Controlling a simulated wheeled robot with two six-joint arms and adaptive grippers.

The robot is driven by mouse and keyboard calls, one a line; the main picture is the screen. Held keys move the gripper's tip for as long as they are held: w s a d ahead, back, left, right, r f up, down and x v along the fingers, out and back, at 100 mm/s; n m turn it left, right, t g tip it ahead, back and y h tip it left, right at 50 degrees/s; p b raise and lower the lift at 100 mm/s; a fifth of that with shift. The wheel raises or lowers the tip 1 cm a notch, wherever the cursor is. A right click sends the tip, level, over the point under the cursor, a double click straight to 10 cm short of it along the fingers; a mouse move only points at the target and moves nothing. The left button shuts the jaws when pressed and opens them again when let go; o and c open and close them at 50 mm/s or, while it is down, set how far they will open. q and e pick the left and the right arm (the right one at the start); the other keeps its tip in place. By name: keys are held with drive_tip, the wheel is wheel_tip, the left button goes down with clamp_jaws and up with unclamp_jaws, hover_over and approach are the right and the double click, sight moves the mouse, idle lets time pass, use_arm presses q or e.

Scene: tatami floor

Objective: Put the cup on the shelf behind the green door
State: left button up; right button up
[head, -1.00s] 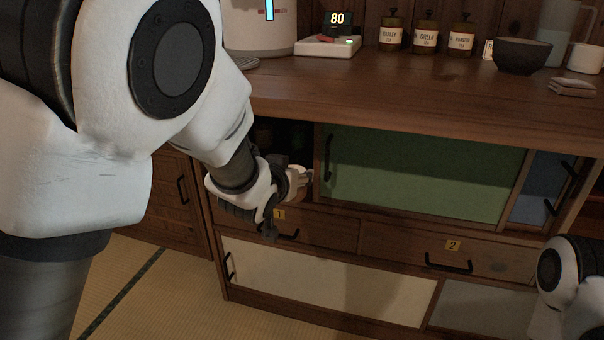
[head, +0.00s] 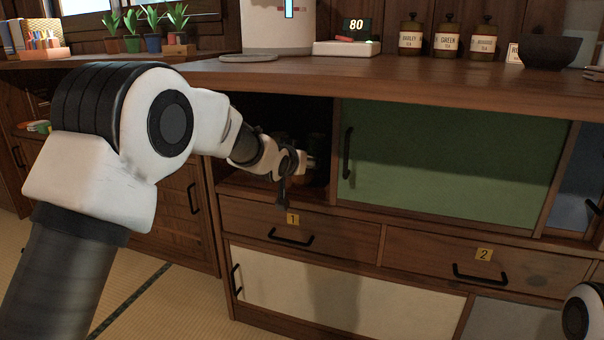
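The green sliding door (head: 450,165) covers the middle of the upper cabinet row, with a black handle near its left edge. Left of it, the shelf compartment is open and dark inside (head: 262,112). My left gripper (head: 304,166) is at this opening, just left of the door handle. Its fingers are small and shadowed, so I cannot tell whether they are open or hold anything. Dim shapes show inside behind it, too dark to identify. I cannot make out a cup in the current view. My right gripper is out of view; only part of my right arm shows at lower right.
Drawers 1 (head: 301,228) and 2 (head: 490,267) lie below the opening and door. A blue panel (head: 582,185) is at right. The countertop (head: 400,82) above holds tea jars (head: 446,40), a dark bowl (head: 549,51) and a white appliance (head: 277,25). Potted plants stand at back left.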

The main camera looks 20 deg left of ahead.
use_arm(q)
drive_tip(key=shift+s+r, duration=0.1)
drive_tip(key=shift+r, duration=0.05)
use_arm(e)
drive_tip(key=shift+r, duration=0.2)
use_arm(q)
drive_tip(key=o, duration=1.4)
drive_tip(key=shift+f, duration=0.2)
drive_tip(key=shift+s+r, duration=0.1)
drive_tip(key=shift+r, duration=0.2)
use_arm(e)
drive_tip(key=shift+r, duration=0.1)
use_arm(q)
drive_tip(key=p+v, duration=0.5)
drive_tip(key=v, duration=0.6)
drive_tip(key=shift+s+a, duration=0.1)
drive_tip(key=shift+s, duration=0.25)
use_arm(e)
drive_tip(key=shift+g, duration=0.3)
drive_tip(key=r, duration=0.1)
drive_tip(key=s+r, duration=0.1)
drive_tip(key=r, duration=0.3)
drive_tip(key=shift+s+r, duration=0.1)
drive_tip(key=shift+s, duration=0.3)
